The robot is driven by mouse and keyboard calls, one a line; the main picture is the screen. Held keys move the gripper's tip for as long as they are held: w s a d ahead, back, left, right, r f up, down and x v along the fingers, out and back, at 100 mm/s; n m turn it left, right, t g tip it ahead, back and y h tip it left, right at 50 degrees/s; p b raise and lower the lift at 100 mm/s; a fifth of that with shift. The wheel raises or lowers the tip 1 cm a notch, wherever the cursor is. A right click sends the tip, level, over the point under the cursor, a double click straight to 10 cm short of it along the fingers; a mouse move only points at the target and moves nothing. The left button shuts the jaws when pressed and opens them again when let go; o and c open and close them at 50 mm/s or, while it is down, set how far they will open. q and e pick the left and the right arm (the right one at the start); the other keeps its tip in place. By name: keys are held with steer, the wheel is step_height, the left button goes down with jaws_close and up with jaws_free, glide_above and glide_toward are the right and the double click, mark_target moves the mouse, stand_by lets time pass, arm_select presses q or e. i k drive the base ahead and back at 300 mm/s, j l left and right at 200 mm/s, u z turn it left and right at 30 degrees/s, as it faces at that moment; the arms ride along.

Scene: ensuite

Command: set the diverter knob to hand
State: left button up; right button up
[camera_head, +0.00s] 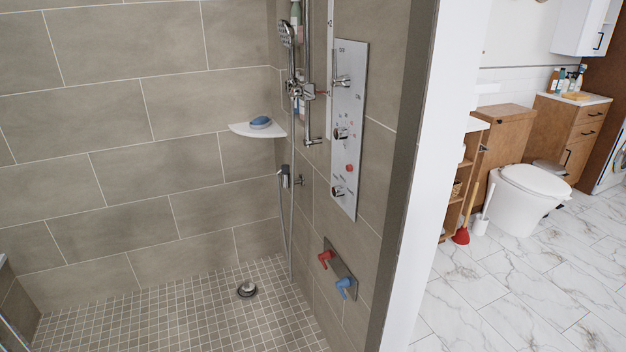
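A silver shower panel (347,158) is mounted on the right shower wall. It carries a chrome lever (342,81) near the top, a middle knob (340,133) and a lower knob (338,191), with small red marks between them. The labels are too small to read, so I cannot tell which knob is the diverter or how it is set. A hand shower (287,34) hangs on a chrome rail to the left of the panel. Neither of my grippers is in view.
A plate with a red lever (326,259) and a blue lever (346,284) sits low on the right wall. A corner shelf (244,130) holds a blue soap. The tiled shower floor (180,315) is mostly clear. A white wall end (436,160) separates the toilet (528,195) area.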

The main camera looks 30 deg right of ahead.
mark_target(338, 190)
steer(key=i, duration=2)
steer(key=j+u, duration=0.05)
